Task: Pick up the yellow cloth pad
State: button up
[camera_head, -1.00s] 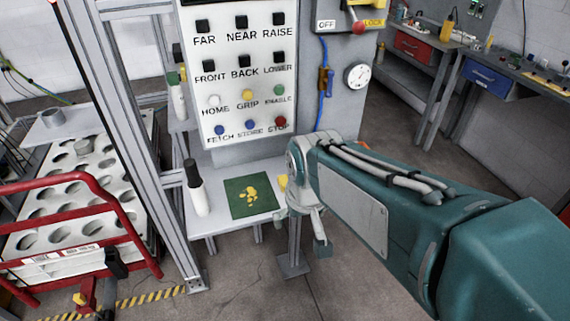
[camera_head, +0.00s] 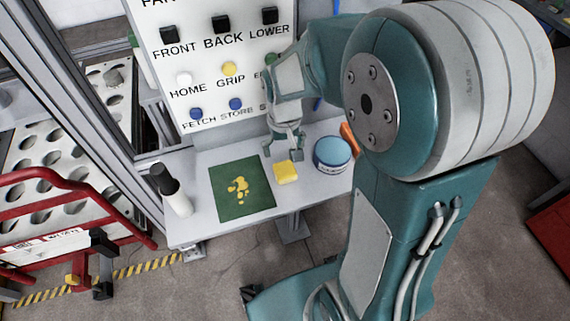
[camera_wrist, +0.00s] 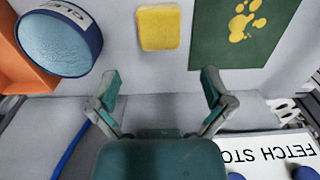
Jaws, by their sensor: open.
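The yellow cloth pad (camera_head: 286,172) lies flat on the grey shelf (camera_head: 200,235), between a green mat and a round blue tin. It also shows in the wrist view (camera_wrist: 158,27), near the top middle, whole and uncovered. My gripper (camera_head: 282,154) hangs just behind the pad, over the back part of the shelf. In the wrist view my gripper (camera_wrist: 160,82) has its two fingers spread wide with nothing between them. The pad lies beyond the fingertips, roughly centred between them, and apart from them.
The green mat (camera_head: 228,203) with yellow blotches lies left of the pad. The blue tin (camera_head: 333,155) stands close on the right, with an orange object (camera_head: 349,136) beside it. A white bottle with a black cap (camera_head: 178,201) stands at the left. The button panel (camera_head: 205,75) rises behind.

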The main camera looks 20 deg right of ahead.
aim_at(284, 168)
notch_tip(284, 168, down, 4)
jog(key=shift+a+r, duration=0.15)
jog(key=f, duration=0.5)
jog(key=shift+s+d+f, duration=0.15)
jog(key=shift+d+f, duration=0.05)
jog(key=c, duration=0.9)
